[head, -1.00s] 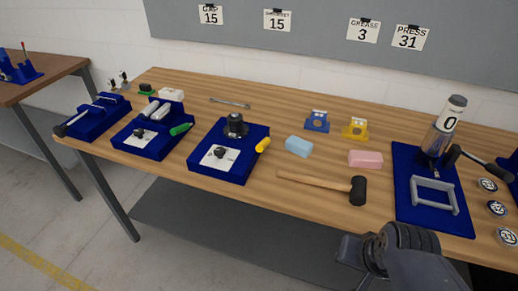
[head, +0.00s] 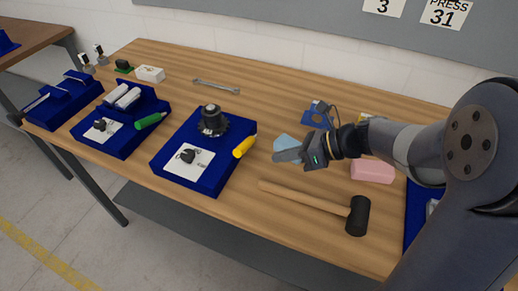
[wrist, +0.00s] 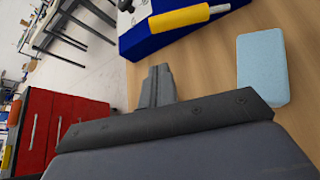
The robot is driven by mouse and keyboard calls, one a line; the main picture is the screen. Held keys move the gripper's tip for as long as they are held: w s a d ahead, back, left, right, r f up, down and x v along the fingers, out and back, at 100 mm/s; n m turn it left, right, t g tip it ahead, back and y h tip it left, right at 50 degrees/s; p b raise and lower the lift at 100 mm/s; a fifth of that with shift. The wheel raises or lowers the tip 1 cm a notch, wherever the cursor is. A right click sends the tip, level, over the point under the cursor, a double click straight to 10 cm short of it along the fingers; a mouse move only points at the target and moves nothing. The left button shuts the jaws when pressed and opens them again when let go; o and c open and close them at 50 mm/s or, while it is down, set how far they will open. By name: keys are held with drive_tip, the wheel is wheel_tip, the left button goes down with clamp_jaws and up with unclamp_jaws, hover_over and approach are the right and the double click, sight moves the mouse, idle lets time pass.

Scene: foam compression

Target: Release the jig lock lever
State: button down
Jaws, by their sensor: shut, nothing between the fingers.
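A blue jig (head: 165,172) holds a dark gear, a white plate with a black knob, and a yellow-handled lever (head: 244,147) on its right edge. The yellow handle also shows at the top of the wrist view (wrist: 180,18). A second blue jig (head: 85,138), to the left, has a green handle (head: 149,121). The frames do not label which is the lock lever. My gripper (head: 276,157) is shut and empty above the table, right of the yellow handle and apart from it. Its closed fingers (wrist: 158,82) point toward the jig in the wrist view.
A light blue foam block (head: 285,143) is partly hidden behind my gripper. A pink block (head: 372,171) lies under my arm. A mallet (head: 320,204) lies in front. A wrench (head: 216,86) lies behind the jigs. The wood between the jig and mallet is clear.

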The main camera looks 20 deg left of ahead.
sight(246, 146)
drive_tip(key=shift+w+a+r, duration=0.1)
drive_tip(key=shift+w+a, duration=0.1)
drive_tip(key=shift+w, duration=0.2)
drive_tip(key=x, duration=1)
drive_tip(key=shift+r, duration=0.1)
